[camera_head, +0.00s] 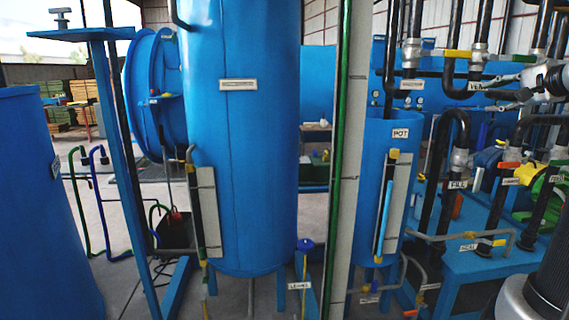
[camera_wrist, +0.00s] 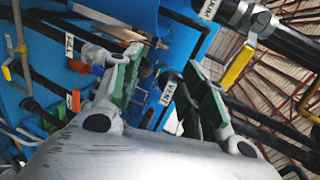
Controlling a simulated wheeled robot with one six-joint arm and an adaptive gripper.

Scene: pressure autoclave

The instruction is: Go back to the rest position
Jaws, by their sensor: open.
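My gripper (camera_head: 500,93) shows at the right edge of the head view, in front of the black pipes by the VENT label (camera_head: 478,86). In the wrist view my gripper (camera_wrist: 168,88) has its two green-padded fingers spread apart. Nothing is held between them. Behind the gap are a VENT label (camera_wrist: 168,94) and blurred pipework. A yellow valve handle (camera_wrist: 237,66) on a black pipe lies just beyond the right finger, and appears apart from it.
A tall blue tank (camera_head: 240,130) stands in the middle, with a smaller POT tank (camera_head: 390,150) right of it. Black pipes with a FILL label (camera_head: 458,184) and a yellow valve handle (camera_head: 457,54) crowd the right. Open floor (camera_head: 110,200) shows at left.

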